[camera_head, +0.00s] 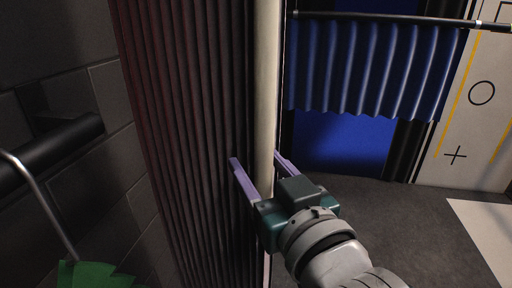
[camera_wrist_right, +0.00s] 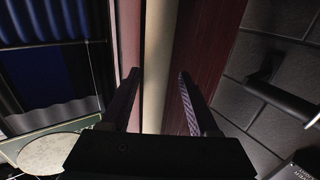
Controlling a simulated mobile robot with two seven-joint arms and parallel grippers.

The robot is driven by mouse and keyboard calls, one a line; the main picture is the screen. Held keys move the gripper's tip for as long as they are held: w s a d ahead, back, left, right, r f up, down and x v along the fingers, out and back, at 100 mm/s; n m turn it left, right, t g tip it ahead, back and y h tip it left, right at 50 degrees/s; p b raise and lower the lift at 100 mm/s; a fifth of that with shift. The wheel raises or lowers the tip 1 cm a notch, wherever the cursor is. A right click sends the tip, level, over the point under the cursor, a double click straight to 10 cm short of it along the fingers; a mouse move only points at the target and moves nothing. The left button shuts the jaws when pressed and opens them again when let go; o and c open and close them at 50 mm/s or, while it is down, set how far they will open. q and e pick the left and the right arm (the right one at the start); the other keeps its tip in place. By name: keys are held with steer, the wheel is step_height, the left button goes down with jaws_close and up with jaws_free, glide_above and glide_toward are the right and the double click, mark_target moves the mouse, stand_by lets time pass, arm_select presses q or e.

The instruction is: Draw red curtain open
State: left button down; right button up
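The red curtain (camera_head: 180,110) is a dark red pleated panel that fills the left-middle of the head view. A pale vertical bar (camera_head: 267,80) runs along its right edge. My right gripper (camera_head: 257,160) has its two purple fingers apart, one on each side of this bar. In the right wrist view the bar (camera_wrist_right: 159,50) shows between the open fingers of the gripper (camera_wrist_right: 158,82), with a gap on both sides. The red curtain (camera_wrist_right: 207,45) lies right of the bar there. My left gripper is out of view.
A dark brick wall (camera_head: 60,50) with a black rail (camera_head: 50,150) stands at left. A green object (camera_head: 95,275) sits below a thin metal rod. A blue curtain (camera_head: 370,65) hangs from a black rod at right. Grey floor (camera_head: 400,220) is clear at right.

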steer(key=shift+s+d, duration=0.15)
steer(key=shift+s, duration=0.2)
steer(key=v, duration=0.9)
